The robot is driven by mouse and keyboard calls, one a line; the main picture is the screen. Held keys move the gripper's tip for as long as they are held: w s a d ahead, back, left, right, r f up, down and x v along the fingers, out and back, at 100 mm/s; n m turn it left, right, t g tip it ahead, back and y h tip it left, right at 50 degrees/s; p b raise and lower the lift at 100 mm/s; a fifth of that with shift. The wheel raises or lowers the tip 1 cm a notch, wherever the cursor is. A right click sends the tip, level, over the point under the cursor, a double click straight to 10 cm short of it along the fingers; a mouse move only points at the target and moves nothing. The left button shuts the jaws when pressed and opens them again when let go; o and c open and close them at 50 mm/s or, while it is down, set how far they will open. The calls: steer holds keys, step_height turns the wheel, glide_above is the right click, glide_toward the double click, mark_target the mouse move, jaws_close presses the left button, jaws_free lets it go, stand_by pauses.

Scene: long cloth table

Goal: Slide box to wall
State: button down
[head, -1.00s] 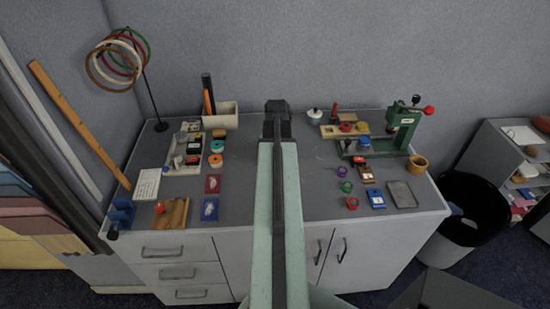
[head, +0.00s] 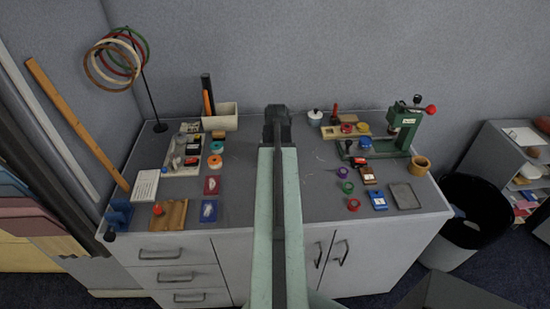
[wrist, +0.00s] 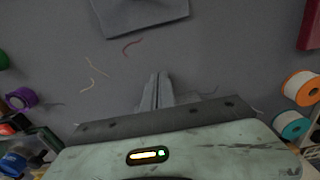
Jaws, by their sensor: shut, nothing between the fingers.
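A cream open box (head: 222,122) with dark and orange rods standing in it is at the back left of the table, close to the grey wall (head: 330,50). My gripper (head: 277,108) reaches over the middle of the table toward its back edge, to the right of that box and apart from it. In the wrist view the two fingers (wrist: 157,90) are together and empty above the grey tabletop. A flat-looking grey thing (wrist: 140,12) lies at the top of the wrist view; my arm hides that area in the head view. I cannot tell which is the task's box.
Orange and teal tape rolls (head: 215,154) and red and blue packets (head: 212,184) lie left of my arm. Coloured rings (head: 347,187) and a green press (head: 400,130) are on the right. Thin thread scraps (wrist: 130,46) lie near the fingers. A black bin (head: 468,225) stands right of the cabinet.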

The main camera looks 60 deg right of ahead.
steer(key=shift+d+r, duration=0.1)
steer(key=shift+r, duration=0.05)
steer(key=shift+w+d, duration=0.7)
steer(key=shift+d, duration=0.25)
steer(key=shift+w+d, duration=0.65)
steer(key=shift+d, duration=0.25)
steer(key=shift+w+d, duration=0.7)
steer(key=shift+d, duration=0.25)
steer(key=shift+d, duration=0.1)
steer(key=shift+w+d, duration=0.7)
steer(key=shift+d, duration=0.25)
steer(key=shift+w+d, duration=0.65)
steer(key=shift+d, duration=0.25)
steer(key=shift+w+d, duration=0.7)
steer(key=shift+d, duration=0.25)
steer(key=shift+d, duration=0.1)
steer(key=shift+w+d, duration=0.7)
steer(key=shift+d, duration=0.25)
steer(key=shift+w+d, duration=0.65)
steer(key=shift+d, duration=0.25)
steer(key=shift+w+d, duration=0.7)
steer(key=shift+d, duration=0.25)
steer(key=shift+d, duration=0.1)
steer(key=shift+w+d, duration=0.8)
steer(key=shift+d, duration=0.3)
steer(key=shift+w+d, duration=0.75)
steer(key=shift+d, duration=0.3)
steer(key=shift+s+a, duration=0.6)
steer(key=shift+a, duration=0.3)
